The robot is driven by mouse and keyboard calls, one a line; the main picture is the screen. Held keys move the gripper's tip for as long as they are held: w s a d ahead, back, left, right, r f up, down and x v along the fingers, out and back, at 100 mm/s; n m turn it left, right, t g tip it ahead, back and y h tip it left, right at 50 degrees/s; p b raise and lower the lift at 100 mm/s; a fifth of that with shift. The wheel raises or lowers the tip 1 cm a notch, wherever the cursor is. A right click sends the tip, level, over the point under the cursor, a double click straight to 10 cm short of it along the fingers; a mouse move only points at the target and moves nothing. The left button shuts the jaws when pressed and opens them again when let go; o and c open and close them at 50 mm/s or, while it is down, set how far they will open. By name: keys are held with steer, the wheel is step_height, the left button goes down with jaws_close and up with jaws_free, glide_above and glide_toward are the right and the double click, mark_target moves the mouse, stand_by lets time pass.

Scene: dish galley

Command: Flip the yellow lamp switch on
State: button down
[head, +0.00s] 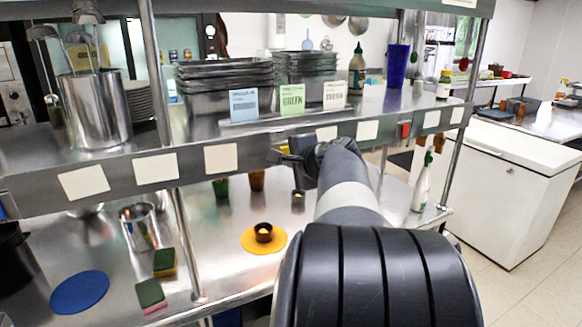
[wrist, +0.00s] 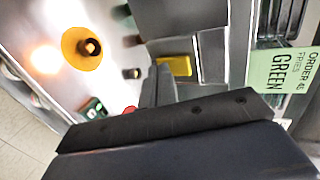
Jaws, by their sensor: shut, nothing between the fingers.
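A yellow block-shaped piece (wrist: 176,66), which looks like the yellow lamp switch, shows in the wrist view just beyond and beside my fingertips. I cannot tell whether it touches them or which way it is set. My gripper (wrist: 160,72) is shut and empty. In the head view my gripper (head: 285,155) is at the front edge of the upper shelf, below the green card, and my arm and gripper hide most of the spot around it. The switch is not clearly visible there.
A red switch (head: 404,130) sits on the shelf edge (head: 340,133) to the right. The green card (head: 291,100) stands above. Below, the counter holds a dark cup (head: 264,232) on a yellow disc (head: 248,246) and sponges (head: 150,292). A metal post (head: 186,240) stands left.

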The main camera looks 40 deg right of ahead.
steer(key=shift+r+p, duration=0.65)
steer(key=shift+r, duration=0.2)
